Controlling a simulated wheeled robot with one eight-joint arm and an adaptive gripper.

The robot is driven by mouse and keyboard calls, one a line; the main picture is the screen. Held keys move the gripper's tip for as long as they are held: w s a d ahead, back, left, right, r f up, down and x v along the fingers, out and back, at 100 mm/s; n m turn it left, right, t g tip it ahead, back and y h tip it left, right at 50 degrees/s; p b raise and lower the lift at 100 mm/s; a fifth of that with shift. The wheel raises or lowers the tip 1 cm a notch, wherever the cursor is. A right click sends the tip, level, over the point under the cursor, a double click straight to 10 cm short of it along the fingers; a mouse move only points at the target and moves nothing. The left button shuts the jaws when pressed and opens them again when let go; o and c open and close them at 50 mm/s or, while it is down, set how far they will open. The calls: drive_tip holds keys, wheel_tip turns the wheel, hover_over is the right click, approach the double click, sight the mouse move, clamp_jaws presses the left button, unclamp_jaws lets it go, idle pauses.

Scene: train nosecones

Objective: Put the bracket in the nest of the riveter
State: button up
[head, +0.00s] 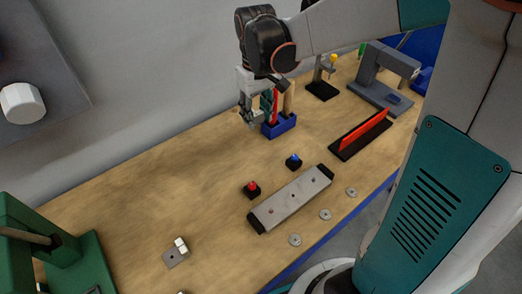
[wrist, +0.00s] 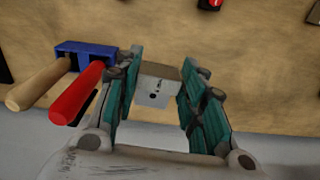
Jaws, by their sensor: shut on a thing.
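My gripper (head: 256,108) is above the back of the bench, beside the blue tool holder. In the wrist view my gripper (wrist: 160,78) is shut on a grey metal bracket (wrist: 153,90), with a small hole in its face, between the teal finger pads. The bracket cannot be made out in the head view. A grey C-shaped machine (head: 388,75) with a blue piece on its base stands at the back right. A green machine (head: 80,255) stands at the front left, partly cut off. I cannot tell for sure which is the riveter; no nest shows clearly.
The blue holder (head: 281,127) has red and wooden handles upright. A grey bar (head: 291,199) on black ends, red and blue buttons, several washers and a red strip (head: 365,131) lie around. A small plate with a white block (head: 176,253) lies front left. Left-middle bench is clear.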

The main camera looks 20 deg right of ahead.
sight(258, 166)
drive_tip(key=shift+n, duration=0.4)
drive_tip(key=f+b, duration=0.2)
drive_tip(key=f, duration=0.3)
drive_tip(key=s+f+b, duration=0.1)
drive_tip(key=f, duration=0.5)
drive_tip(key=s+f+b, duration=0.1)
drive_tip(key=f+b, duration=0.1)
drive_tip(key=f, duration=0.4)
drive_tip(key=shift+a+f+b, duration=0.2)
drive_tip(key=shift+a+b, duration=0.1)
drive_tip(key=shift+b, duration=0.05)
drive_tip(key=shift+f, duration=0.2)
drive_tip(key=o, duration=1.1)
drive_tip(key=shift+r, duration=0.1)
drive_tip(key=shift+r, duration=0.1)
